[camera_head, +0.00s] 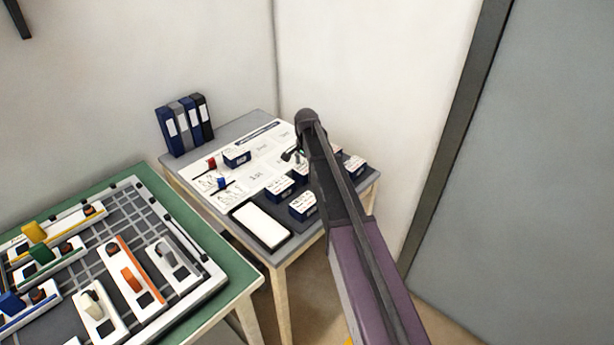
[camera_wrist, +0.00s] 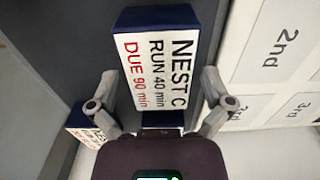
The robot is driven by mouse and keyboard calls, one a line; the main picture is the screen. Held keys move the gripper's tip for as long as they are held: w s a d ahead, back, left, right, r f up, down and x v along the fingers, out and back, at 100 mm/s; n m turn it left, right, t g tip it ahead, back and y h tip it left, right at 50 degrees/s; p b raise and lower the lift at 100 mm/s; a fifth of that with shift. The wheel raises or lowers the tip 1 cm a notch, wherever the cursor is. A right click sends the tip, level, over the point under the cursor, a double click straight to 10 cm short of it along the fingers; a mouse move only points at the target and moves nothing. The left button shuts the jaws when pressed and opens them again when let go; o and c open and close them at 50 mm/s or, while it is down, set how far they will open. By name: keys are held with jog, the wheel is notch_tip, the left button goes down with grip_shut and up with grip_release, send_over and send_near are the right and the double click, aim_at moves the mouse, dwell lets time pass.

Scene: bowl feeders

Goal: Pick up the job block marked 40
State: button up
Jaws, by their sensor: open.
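The job block marked 40 is in the wrist view, a dark blue block (camera_wrist: 157,55) with a white label reading NEST C, RUN 40 min, DUE 90 min. My gripper (camera_wrist: 158,82) is open, with one finger at the left and one at the right of this block in the picture. I cannot tell the height of the fingertips over it, and I see no grip on it. In the head view my gripper (camera_head: 291,156) is over the far table, partly hidden by my arm. I cannot single out the 40 block there.
Other labelled blue blocks stand on the table, including one at the front (camera_head: 303,207), one left of it (camera_head: 279,189) and one at the back (camera_head: 238,157). A white-topped dark tray (camera_head: 262,225) lies at the front edge. Binders (camera_head: 184,125) stand at the back left.

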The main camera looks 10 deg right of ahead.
aim_at(306, 167)
jog(key=shift+f+b, duration=0.7)
jog(key=shift+f, duration=0.3)
jog(key=c, duration=1)
jog(key=shift+r, duration=0.25)
notch_tip(306, 167, up, 10)
jog(key=p, duration=1)
jog(key=shift+f, duration=0.2)
